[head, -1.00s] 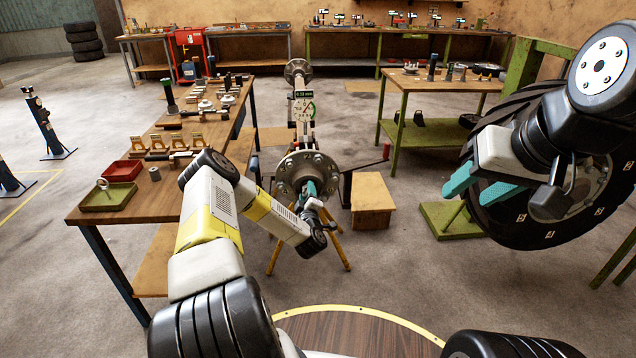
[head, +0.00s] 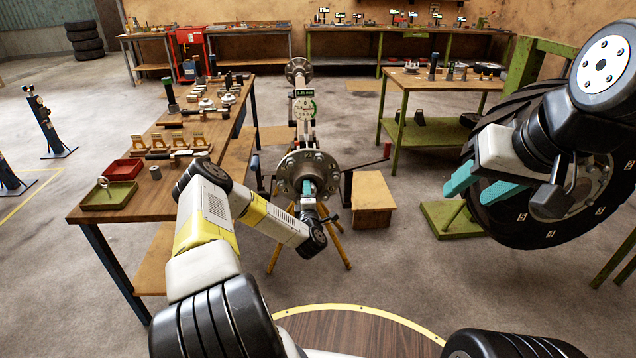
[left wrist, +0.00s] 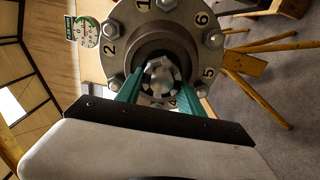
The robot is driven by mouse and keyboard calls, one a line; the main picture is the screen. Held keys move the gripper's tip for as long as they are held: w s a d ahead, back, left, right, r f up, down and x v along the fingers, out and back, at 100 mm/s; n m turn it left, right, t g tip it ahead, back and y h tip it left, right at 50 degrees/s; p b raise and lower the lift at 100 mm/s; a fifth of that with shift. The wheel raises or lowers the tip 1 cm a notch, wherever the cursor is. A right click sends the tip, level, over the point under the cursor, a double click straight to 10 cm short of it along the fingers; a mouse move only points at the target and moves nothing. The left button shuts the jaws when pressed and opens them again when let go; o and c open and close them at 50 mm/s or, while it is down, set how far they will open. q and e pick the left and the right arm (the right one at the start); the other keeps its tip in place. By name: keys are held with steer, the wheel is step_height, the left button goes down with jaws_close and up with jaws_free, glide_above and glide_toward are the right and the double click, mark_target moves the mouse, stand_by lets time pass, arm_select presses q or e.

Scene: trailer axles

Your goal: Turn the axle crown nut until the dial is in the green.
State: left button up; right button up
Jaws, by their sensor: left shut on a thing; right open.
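The axle hub (head: 291,175) faces me with its studded flange, which also shows in the left wrist view (left wrist: 117,22). The crown nut (left wrist: 160,73) sits in the hub's centre, a grey notched ring. My left gripper (left wrist: 160,86) is shut on the crown nut, one teal finger on each side; in the head view the fingers hide the nut. The dial (head: 305,109) stands above the hub with a small digital readout over it; it also shows in the left wrist view (left wrist: 88,32). Its needle is too small to read surely. My right gripper (head: 480,185) is open and empty.
A tyred wheel (head: 600,205) stands behind my right gripper at the right. A workbench (head: 150,200) with trays and tools runs along the left. A wooden step (head: 372,195) stands right of the axle. Yellow stand legs (head: 338,245) reach the floor below the hub.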

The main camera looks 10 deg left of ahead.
arm_select(q)
steer(key=shift+f, duration=0.1)
steer(key=o, duration=1.3)
steer(key=v, duration=0.8)
